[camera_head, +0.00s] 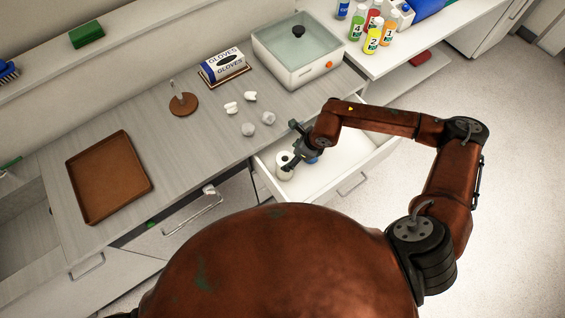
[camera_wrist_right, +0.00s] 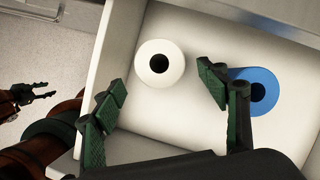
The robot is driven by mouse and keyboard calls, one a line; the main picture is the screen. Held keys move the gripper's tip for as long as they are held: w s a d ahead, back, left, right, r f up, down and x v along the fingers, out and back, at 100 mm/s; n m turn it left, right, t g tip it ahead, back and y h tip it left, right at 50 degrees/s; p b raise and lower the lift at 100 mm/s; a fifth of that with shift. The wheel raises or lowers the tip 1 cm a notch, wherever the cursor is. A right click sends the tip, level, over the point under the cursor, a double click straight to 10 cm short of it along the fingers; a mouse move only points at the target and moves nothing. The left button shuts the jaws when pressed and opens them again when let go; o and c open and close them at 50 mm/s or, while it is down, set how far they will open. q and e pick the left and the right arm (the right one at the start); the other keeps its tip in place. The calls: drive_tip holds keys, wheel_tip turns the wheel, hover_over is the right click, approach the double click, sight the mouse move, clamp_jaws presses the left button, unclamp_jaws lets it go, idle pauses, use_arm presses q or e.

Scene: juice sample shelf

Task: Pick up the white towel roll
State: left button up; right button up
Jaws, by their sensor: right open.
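The white towel roll (camera_wrist_right: 153,49) stands upright in the open drawer (camera_wrist_right: 150,150), with its dark core hole facing up. It also shows in the head view (camera_head: 282,172), partly covered by my gripper. My right gripper (camera_wrist_right: 160,88) is open above the drawer. In its wrist view the roll lies just beyond the fingertips, roughly between their lines, and nothing is held. The right gripper also shows in the head view (camera_head: 290,150). My left gripper (camera_wrist_right: 38,92) shows small outside the drawer at the left of the wrist view, fingers apart and empty.
A blue roll (camera_wrist_right: 263,88) stands beside the white one, partly behind a right finger. The drawer walls (camera_wrist_right: 112,45) surround both rolls. On the counter are a brown tray (camera_head: 107,178), a gloves box (camera_head: 224,66), a water bath (camera_head: 299,50) and several small white pieces.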

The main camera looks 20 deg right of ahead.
sight(283, 157)
drive_tip(key=shift+x, duration=0.85)
drive_tip(key=x, duration=0.6)
drive_tip(key=shift+d+f, duration=0.2)
drive_tip(key=shift+f, duration=0.15)
drive_tip(key=shift+s, duration=0.1)
drive_tip(key=c, duration=1.4)
